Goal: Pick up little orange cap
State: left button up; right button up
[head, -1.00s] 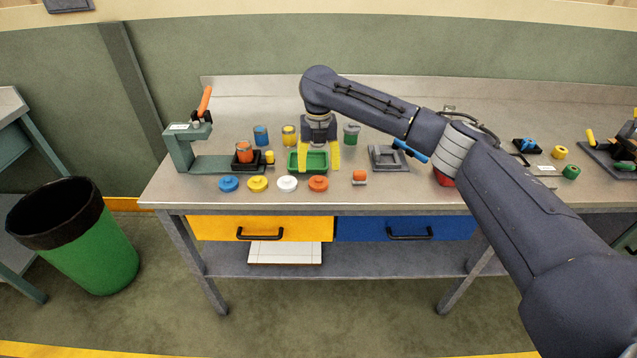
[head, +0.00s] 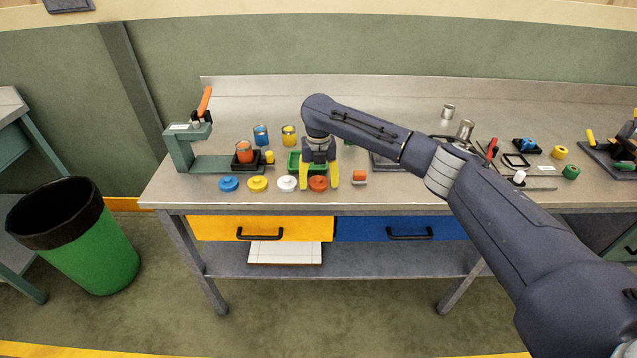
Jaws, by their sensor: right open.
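The orange cap (head: 318,184) is a small round disc lying on the bench near its front edge. It is at the right end of a row with a white cap (head: 287,183), a yellow cap (head: 258,183) and a blue cap (head: 228,184). My right gripper (head: 318,184) points down with its yellow fingers open, one on each side of the orange cap. I cannot tell whether the fingers touch it. My left gripper is not in view.
A small orange and grey piece (head: 360,176) lies to the right. My right arm covers part of the bench's right side.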

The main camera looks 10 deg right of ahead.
jog(key=c, duration=0.5)
